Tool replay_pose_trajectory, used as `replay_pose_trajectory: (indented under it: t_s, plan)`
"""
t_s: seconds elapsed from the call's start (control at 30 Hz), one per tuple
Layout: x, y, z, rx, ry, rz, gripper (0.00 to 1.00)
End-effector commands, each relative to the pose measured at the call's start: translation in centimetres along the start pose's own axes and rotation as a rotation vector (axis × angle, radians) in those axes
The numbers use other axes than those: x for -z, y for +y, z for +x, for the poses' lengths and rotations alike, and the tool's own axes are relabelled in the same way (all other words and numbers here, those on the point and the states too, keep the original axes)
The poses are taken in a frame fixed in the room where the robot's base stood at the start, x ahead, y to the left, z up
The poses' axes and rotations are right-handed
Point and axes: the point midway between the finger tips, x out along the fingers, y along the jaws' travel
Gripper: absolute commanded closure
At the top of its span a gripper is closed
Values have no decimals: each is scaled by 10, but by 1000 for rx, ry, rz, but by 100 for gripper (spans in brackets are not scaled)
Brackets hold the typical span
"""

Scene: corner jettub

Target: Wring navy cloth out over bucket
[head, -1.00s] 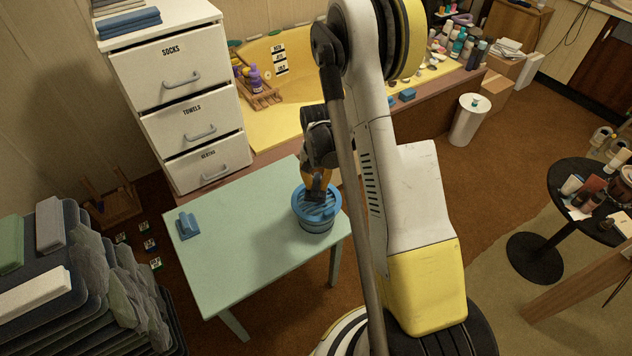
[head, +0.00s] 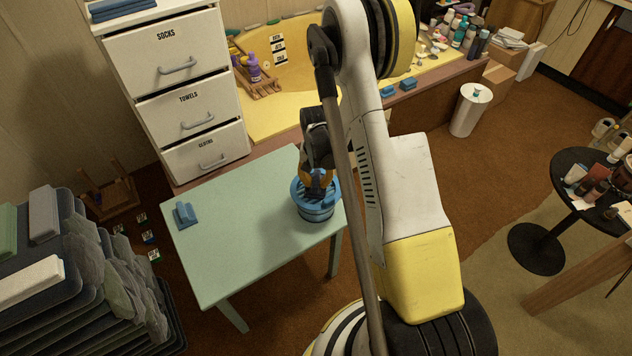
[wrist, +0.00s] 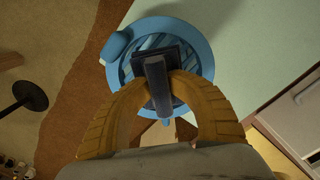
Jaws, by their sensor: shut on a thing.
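The blue bucket (head: 316,211) stands on the pale green table, with a slatted grid across its top. It also shows in the wrist view (wrist: 202,50), below my gripper. My gripper (head: 317,186) is directly over the bucket. In the wrist view its two orange fingers (wrist: 162,82) are shut on a dark navy-grey piece, a bar on a flat block (wrist: 156,90), which sits over the grid. I cannot tell whether this piece is the navy cloth or touches the grid. My arm hides part of the bucket's surroundings in the head view.
A blue block with a grip (head: 185,213) lies on the table's left side (head: 235,240). A white drawer unit (head: 180,90) stands behind it, and a stack of dark trays with grey cloths (head: 90,260) is at left. The table's middle is clear.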

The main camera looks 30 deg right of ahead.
Motion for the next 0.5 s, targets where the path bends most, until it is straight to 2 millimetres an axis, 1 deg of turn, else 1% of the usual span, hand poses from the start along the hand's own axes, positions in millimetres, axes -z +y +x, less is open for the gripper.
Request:
replay_pose_trajectory:
  t_s: [0.5]
  plan:
    - [0, 0, 5, -1, -1, 0, 100]
